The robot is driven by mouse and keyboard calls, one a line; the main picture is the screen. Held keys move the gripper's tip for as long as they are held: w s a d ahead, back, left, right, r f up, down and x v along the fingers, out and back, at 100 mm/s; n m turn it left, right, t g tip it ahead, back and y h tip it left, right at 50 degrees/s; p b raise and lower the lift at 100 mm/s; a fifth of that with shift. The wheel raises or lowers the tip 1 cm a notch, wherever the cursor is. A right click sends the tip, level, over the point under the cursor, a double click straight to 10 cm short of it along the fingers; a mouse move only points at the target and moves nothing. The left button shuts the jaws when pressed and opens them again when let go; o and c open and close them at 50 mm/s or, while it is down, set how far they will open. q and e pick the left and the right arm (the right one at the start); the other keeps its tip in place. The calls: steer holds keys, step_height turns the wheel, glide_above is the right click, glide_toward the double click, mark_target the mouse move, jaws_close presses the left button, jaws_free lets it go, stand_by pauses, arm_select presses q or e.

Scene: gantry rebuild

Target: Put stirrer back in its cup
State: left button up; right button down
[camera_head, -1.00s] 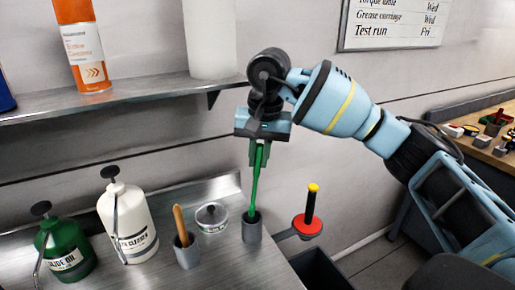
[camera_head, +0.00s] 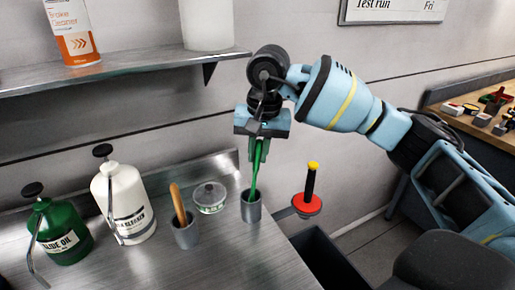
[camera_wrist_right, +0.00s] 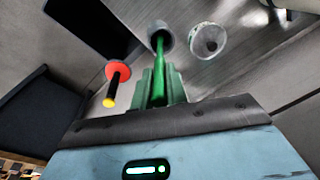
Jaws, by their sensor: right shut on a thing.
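The green stirrer (camera_head: 254,180) is upright with a slight tilt, and its lower end is inside the mouth of a small grey cup (camera_head: 251,211). The cup stands near the right end of the metal bench. My right gripper (camera_head: 260,152) is above the cup and shut on the stirrer's upper part. In the right wrist view the stirrer (camera_wrist_right: 159,58) runs from my right gripper (camera_wrist_right: 160,85) into the cup (camera_wrist_right: 160,36). The cup's inside is mostly hidden. My left gripper is not in view.
White (camera_head: 126,208) and green (camera_head: 59,232) pump bottles are farther left. A red-and-black tool with a yellow tip (camera_head: 308,192) hangs right of the bench. A shelf (camera_head: 120,72) runs above.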

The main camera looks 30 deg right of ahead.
steer(key=c, duration=1.3)
jaws_free()
steer(key=shift+s+d+r, duration=0.1)
steer(key=shift+s+r, duration=0.1)
steer(key=shift+r, duration=1.75)
steer(key=shift+s+d+r, duration=0.1)
steer(key=shift+s+r, duration=0.1)
steer(key=shift+r, duration=1.75)
